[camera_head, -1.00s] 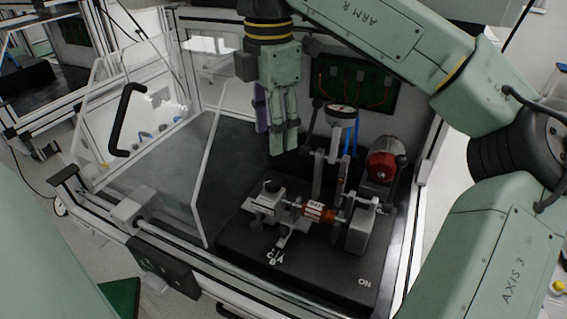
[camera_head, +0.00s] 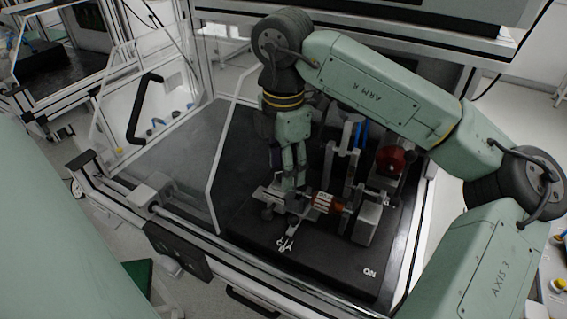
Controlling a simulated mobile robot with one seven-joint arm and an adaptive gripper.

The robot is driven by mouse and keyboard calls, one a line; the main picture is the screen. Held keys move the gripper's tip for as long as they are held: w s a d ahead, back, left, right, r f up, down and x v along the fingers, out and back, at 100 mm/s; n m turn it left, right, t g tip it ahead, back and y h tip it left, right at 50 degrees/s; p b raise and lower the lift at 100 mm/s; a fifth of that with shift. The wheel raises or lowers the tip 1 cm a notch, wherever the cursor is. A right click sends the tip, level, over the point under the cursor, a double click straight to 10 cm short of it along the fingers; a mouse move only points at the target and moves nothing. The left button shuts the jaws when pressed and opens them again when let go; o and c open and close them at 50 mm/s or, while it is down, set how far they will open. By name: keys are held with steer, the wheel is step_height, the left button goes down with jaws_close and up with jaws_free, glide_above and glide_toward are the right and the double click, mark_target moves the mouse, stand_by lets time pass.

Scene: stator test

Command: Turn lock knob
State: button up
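The stator test rig stands on a black base plate (camera_head: 320,262). At its left end is a grey metal clamp block (camera_head: 268,193). The black round lock knob that showed on top of this block is now hidden by my gripper. My gripper (camera_head: 291,185) points down over the block, its fingertips at the knob's place. Whether the fingers touch or surround the knob cannot be seen, nor how far apart they are. An orange-red stator part (camera_head: 326,203) with a white label lies in the rig just right of my fingertips.
A red motor (camera_head: 390,158) and upright grey posts stand behind the rig on the right. A grey block (camera_head: 368,222) holds the right end. The clear door with a black handle (camera_head: 144,107) stands open at left. The dark floor at left is free.

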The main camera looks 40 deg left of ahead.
jaws_close()
stand_by(0.4)
steer(key=shift+f+n+b, duration=0.1)
steer(key=shift+n+b, duration=1.05)
steer(key=shift+n, duration=0.25)
steer(key=n+b, duration=0.2)
steer(key=n, duration=0.3)
steer(key=n+b, duration=0.1)
steer(key=n, duration=0.4)
steer(key=shift+n, duration=2.2)
